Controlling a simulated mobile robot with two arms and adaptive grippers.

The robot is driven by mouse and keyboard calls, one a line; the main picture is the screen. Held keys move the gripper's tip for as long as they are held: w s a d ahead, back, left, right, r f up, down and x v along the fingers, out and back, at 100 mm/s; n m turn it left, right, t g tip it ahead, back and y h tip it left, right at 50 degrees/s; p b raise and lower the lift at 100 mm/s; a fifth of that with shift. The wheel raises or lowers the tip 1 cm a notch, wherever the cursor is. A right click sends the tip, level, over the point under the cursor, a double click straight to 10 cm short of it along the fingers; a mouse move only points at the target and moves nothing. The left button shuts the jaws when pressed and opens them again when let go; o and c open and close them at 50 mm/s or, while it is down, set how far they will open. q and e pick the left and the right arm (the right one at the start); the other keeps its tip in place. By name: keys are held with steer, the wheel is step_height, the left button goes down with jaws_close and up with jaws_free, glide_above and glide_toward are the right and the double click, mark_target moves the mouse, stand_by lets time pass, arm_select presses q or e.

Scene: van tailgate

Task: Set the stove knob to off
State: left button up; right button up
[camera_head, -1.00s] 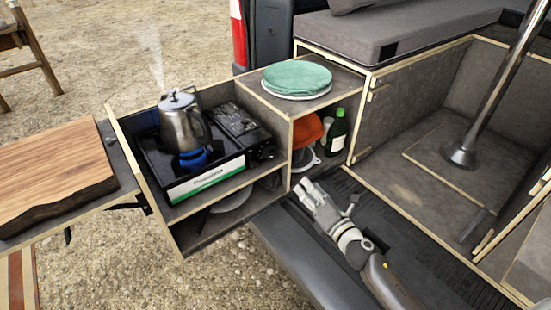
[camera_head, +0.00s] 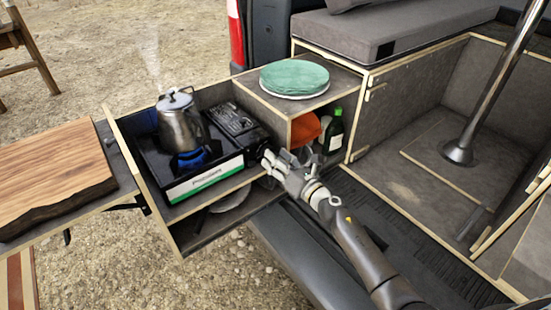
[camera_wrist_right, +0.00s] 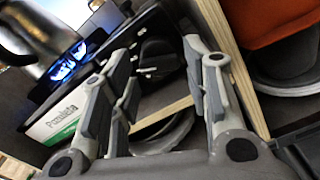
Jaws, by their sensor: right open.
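The camping stove (camera_head: 205,180) sits in the pull-out drawer, with a steaming metal kettle (camera_head: 180,125) on it. A blue flame (camera_head: 192,158) glows under the kettle; it also shows in the right wrist view (camera_wrist_right: 68,62). The black knob (camera_wrist_right: 157,58) is on the stove's right front end, seen between my right fingers in the right wrist view. In the head view my gripper largely hides it. My right gripper (camera_head: 272,163) is open and empty, in front of the knob; contact cannot be told. My left gripper is not in view.
A cabinet with green-topped plates (camera_head: 295,78) stands right of the stove. An orange item (camera_head: 305,127) and a green bottle (camera_head: 334,132) are in its compartment, close to my right gripper. A wooden board (camera_head: 55,175) lies at left. A shelf lies under the stove.

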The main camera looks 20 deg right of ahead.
steer(key=shift+w+a, duration=0.2)
steer(key=shift+w, duration=0.25)
steer(key=c, duration=0.7)
steer(key=shift+c, duration=0.2)
steer(key=shift+m, duration=0.3)
steer(key=m+p, duration=0.2)
steer(key=m, duration=1)
steer(key=shift+m+p, duration=0.3)
steer(key=shift+p, duration=0.1)
